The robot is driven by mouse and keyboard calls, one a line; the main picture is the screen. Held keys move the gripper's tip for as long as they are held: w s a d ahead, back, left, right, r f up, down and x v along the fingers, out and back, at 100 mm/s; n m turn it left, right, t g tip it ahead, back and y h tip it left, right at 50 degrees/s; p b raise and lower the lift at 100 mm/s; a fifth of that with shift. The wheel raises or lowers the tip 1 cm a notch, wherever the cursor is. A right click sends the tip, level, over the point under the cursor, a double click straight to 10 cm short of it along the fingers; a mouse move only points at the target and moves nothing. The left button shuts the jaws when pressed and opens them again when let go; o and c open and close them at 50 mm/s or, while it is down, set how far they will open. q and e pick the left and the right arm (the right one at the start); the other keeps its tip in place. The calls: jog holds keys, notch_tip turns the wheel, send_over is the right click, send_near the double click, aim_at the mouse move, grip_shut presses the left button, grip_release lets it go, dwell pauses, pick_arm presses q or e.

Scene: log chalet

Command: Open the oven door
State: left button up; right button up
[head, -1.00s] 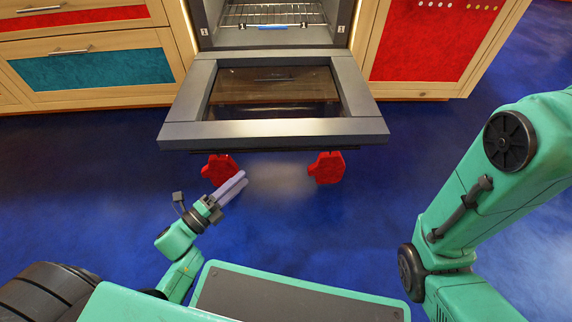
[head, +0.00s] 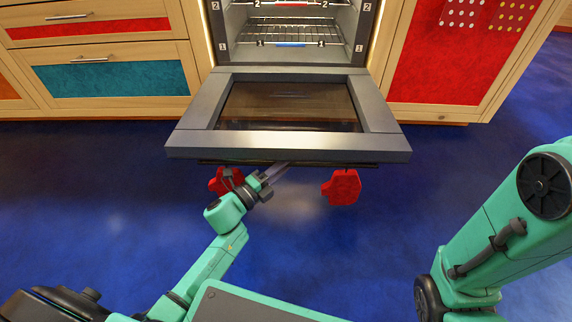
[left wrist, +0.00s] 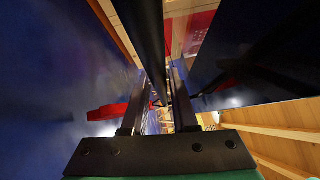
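The oven door (head: 290,146) is folded down, roughly level, with its grey frame and dark glass panel (head: 288,103) facing up. The oven cavity (head: 290,20) behind it is exposed. A dark handle bar (head: 365,165) runs under the door's front edge. My left gripper (head: 284,170) is at that front edge, with its fingertips partly hidden beneath the door. In the left wrist view its fingers (left wrist: 160,98) stand apart, and a dark bar (left wrist: 143,30) runs past or between them; contact is unclear. My right arm stands at the right; its gripper is not seen.
Two red mitt-shaped pieces (head: 342,187) hang below the door's front edge, one close to my left gripper. Wooden drawers (head: 110,80) flank the oven at left, and a red-panelled cabinet (head: 435,60) at right. The blue floor (head: 80,180) is clear.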

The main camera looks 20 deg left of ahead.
pick_arm(q)
grip_shut()
dwell(1.2)
